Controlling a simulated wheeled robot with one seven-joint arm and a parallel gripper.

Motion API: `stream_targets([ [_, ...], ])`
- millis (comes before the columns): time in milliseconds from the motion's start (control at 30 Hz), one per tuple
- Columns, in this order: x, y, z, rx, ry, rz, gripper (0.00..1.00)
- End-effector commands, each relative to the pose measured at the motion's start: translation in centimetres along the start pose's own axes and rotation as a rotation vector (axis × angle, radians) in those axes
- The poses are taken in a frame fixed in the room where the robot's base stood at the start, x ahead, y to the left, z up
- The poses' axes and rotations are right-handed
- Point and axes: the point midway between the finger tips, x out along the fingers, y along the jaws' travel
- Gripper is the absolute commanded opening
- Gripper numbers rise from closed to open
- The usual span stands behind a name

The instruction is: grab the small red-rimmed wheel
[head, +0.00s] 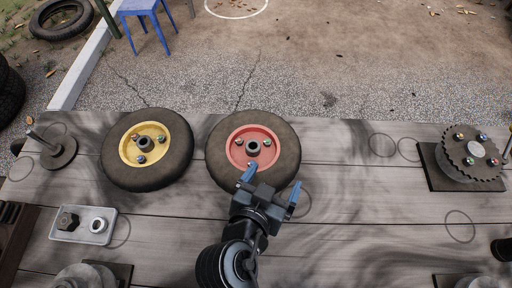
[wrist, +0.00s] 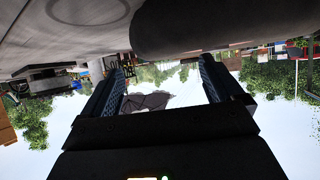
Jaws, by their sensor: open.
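The small red-rimmed wheel (head: 283,143) lies flat on the grey plank table (head: 345,203), its black tyre around a red rim with a dark hub and several bolts. My gripper (head: 270,183) is open at the wheel's near right edge, its blue fingers apart. One finger overlaps the tyre in the head view; I cannot tell whether it touches. In the wrist view my gripper (wrist: 162,82) shows nothing between its fingers. A dark rounded shape, likely the tyre (wrist: 190,28), fills the top of that view.
A yellow-rimmed wheel (head: 174,167) lies close to the left. A metal tray (head: 84,237) with two nuts is at the lower left. A spindle (head: 58,153) stands at far left. A toothed disc (head: 471,153) sits at right. The planks right of the red wheel are clear.

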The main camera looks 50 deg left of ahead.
Motion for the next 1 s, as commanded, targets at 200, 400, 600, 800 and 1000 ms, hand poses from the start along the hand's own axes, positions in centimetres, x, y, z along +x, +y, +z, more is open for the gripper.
stream_targets([
  [200, 2.2, 0.3, -0.3, -0.001, -0.001, 0.0, 0.94],
  [400, 5.0, 0.6, -0.3, -0.001, 0.0, 0.0, 0.94],
  [600, 6.2, 0.7, -0.2, -0.001, -0.001, 0.0, 0.94],
  [800, 6.2, 0.7, -0.2, -0.001, 0.0, -0.001, 0.92],
  [1000, 6.2, 0.7, -0.2, -0.001, 0.0, -0.001, 0.73],
])
